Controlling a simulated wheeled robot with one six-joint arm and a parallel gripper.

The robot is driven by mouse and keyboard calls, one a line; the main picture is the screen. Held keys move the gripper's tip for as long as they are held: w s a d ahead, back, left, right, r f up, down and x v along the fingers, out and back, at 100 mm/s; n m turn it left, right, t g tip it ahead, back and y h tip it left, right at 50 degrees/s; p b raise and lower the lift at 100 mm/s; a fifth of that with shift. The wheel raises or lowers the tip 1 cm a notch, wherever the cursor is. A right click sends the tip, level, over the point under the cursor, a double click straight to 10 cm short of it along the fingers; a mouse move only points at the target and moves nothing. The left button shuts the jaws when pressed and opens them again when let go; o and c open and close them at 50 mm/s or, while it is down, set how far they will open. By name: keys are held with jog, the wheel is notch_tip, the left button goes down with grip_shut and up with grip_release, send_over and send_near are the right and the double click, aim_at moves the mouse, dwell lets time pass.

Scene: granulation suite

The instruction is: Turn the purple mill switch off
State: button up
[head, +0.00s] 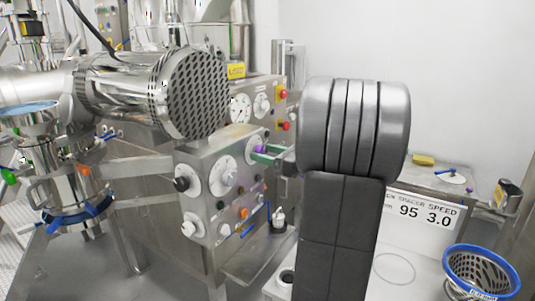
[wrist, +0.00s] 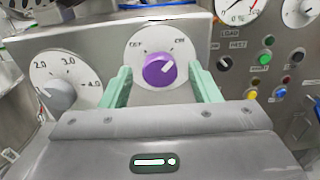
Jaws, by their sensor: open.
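The purple mill switch (wrist: 159,70) is a round knob on a white dial (wrist: 160,48) on a steel panel, in the middle of the wrist view. Its pale pointer mark aims up and right, toward the label at the dial's upper right; the small lettering is hard to read. My gripper (wrist: 161,75) is open, with one green finger on each side of the knob. I cannot tell if either finger touches it. In the head view the knob is a small purple patch (head: 260,149) beside my gripper (head: 266,155), partly hidden by the fingers.
A grey knob on a numbered dial (wrist: 60,93) sits left of the switch. Several coloured buttons, including a green one (wrist: 263,58), are to the right. In the head view, red buttons (head: 282,93) are above, and a blue-rimmed basket (head: 482,255) stands at lower right.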

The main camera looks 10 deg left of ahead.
jog(key=c, duration=1)
jog(key=shift+f+n+b, duration=0.1)
jog(key=shift+n+b, duration=0.3)
jog(key=shift+b, duration=0.1)
jog(key=n+b, duration=1.3)
jog(key=shift+f+n, duration=0.1)
jog(key=shift+n, duration=0.3)
jog(key=shift+n+b, duration=1.6)
jog(key=shift+b, duration=0.05)
jog(key=shift+r, duration=0.25)
